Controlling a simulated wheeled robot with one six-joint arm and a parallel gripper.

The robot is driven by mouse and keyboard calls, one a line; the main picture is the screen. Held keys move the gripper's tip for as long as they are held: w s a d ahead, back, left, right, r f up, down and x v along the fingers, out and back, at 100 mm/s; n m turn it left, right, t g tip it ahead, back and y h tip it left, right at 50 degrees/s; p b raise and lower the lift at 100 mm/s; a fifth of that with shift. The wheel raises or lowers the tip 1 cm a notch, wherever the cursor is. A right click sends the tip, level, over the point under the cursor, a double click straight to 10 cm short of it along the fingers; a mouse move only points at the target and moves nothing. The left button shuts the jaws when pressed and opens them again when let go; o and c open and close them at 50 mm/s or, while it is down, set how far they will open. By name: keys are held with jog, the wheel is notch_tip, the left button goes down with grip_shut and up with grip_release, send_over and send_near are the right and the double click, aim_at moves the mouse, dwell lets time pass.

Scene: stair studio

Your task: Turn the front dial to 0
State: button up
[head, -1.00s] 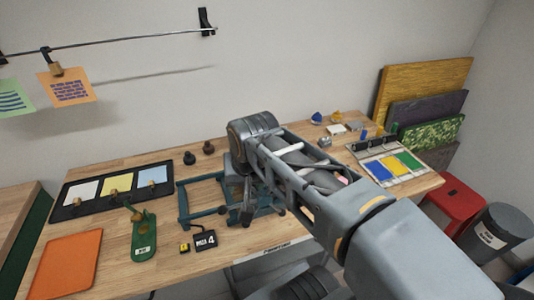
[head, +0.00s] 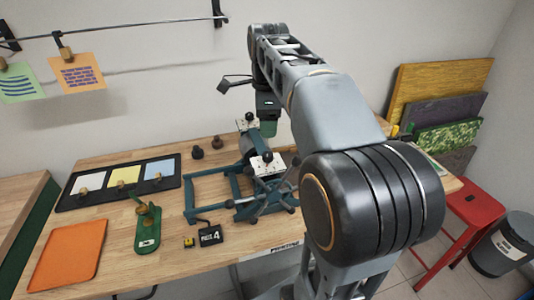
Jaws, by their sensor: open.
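A teal press (head: 205,210) stands on the wooden bench, with spoked handles (head: 268,197) at its near side. Two pale plates with dark knobs sit on top of it. The nearer knob, which looks like the front dial (head: 267,157), is in plain view; its setting is too small to read. The farther knob (head: 249,117) is behind it. My gripper (head: 268,127) is above and behind the front dial, apart from it, at the end of my raised arm. It is open and appears empty; its fingertips are hard to make out.
A black "PRESS 4" sign (head: 210,234) and a small yellow item (head: 189,242) stand before the press. Two dark knobs (head: 198,153) stand behind. A red stool (head: 473,210) is right.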

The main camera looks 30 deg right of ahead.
aim_at(267, 154)
notch_tip(267, 154, down, 10)
jog(key=shift+r, duration=0.2)
dwell(0.3)
jog(key=shift+a, duration=0.1)
jog(key=c, duration=0.9)
jog(key=shift+c, duration=0.2)
